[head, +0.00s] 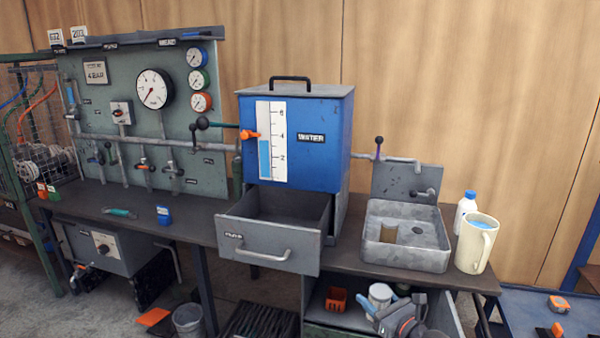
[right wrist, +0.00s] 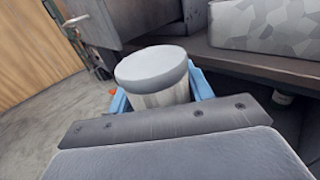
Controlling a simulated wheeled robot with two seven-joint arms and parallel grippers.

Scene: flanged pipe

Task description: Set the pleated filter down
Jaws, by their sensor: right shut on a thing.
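The pleated filter (head: 379,292) is a short white cylinder with a grey cap. It is upright or nearly so in front of the open cabinet below the bench. My right gripper (head: 381,305) is shut on it. In the right wrist view, the filter (right wrist: 160,83) sits between the blue fingers of the right gripper (right wrist: 160,95), its cap above them. The fingers hide part of its pleated side. My left gripper is in neither view.
A drawer (head: 262,252) stands open under the blue water tank (head: 298,140). A metal sink (head: 405,255), a cream jug (head: 477,243) and a white bottle (head: 464,210) are on the right of the bench. An orange container (head: 336,299) is in the cabinet.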

